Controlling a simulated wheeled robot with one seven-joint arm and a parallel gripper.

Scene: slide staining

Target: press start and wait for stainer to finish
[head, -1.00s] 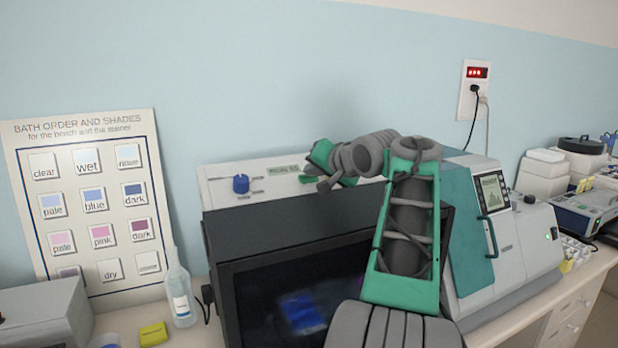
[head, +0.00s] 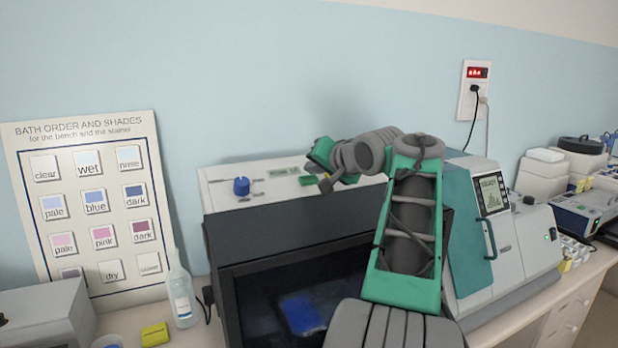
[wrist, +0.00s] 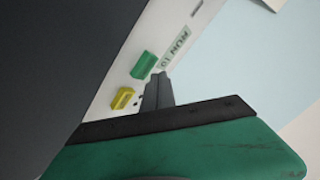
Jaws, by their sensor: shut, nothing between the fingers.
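The stainer (head: 250,222) is a dark cabinet with a pale control strip along its top and a dark front window. On the strip are a blue knob (head: 241,187), a small green display (head: 285,170) and a green button (head: 308,181). In the wrist view the display (wrist: 176,48) shows "RUN" and further characters I cannot read surely. The green button (wrist: 144,64) and a yellow button (wrist: 122,98) stand beside my gripper. My gripper (wrist: 158,80) is shut and empty, its tips over the strip by the green button; I cannot tell whether they touch anything.
A teal and grey machine (head: 490,225) with a screen stands to the right. A bottle (head: 181,290), a yellow block (head: 154,334) and a shade chart (head: 95,215) are at the left. A wall outlet (head: 475,90) has cords plugged in.

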